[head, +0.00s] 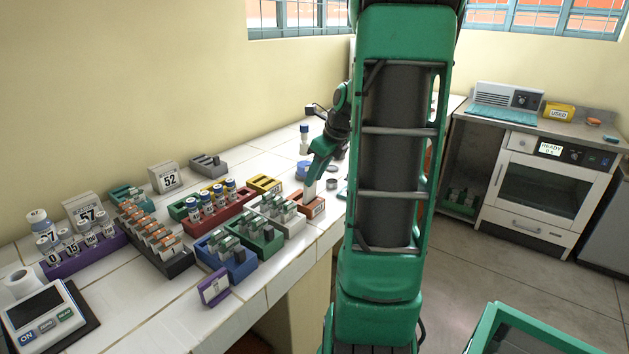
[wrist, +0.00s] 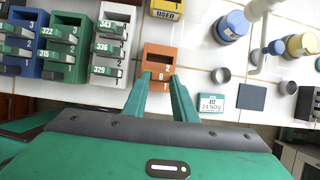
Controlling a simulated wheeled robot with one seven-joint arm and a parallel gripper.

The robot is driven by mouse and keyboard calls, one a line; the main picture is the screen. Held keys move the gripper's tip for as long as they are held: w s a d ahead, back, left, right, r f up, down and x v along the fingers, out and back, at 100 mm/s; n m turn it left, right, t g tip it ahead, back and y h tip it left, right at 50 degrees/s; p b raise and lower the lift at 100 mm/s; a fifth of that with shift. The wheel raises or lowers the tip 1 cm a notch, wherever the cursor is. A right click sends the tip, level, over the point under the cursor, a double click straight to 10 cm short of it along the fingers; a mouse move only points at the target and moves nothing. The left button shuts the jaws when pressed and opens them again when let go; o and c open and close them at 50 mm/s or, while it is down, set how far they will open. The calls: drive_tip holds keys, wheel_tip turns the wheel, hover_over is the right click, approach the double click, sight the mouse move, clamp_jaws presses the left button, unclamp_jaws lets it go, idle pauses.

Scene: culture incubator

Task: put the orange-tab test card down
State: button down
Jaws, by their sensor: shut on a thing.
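My gripper (head: 311,188) reaches down at the orange-brown block (head: 314,208) near the front edge of the white tiled counter. In the wrist view its two green fingers (wrist: 160,84) come together over the near end of that orange block (wrist: 158,52). The gripper is shut on the orange-tab test card, which is mostly hidden between the fingers; a small orange part with white marks shows there. I cannot tell whether the card touches the block or its slot. Other orange-tab cards stand in a dark rack (head: 178,264) further left.
Racks of green-tab cards, white (wrist: 113,75), green (wrist: 60,72) and blue (wrist: 22,68), stand left of the block.

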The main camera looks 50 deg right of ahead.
drive_tip(key=shift+s+a+f, duration=0.1)
drive_tip(key=shift+s+f, duration=0.65)
drive_tip(key=c, duration=1.5)
unclamp_jaws()
drive_tip(key=shift+w+a+f, duration=0.1)
drive_tip(key=shift+w+a, duration=0.1)
drive_tip(key=shift+w, duration=0.1)
drive_tip(key=shift+o, duration=0.2)
drive_tip(key=shift+w+f, duration=0.1)
drive_tip(key=shift+w, duration=0.2)
drive_tip(key=shift+s+r+g, duration=0.1)
drive_tip(key=shift+r+g, duration=0.2)
drive_tip(key=shift+r, duration=0.2)
drive_tip(key=v, duration=1)
drive_tip(key=shift+d+r, duration=0.3)
drive_tip(key=shift+d, duration=0.1)
drive_tip(key=shift+a, duration=0.1)
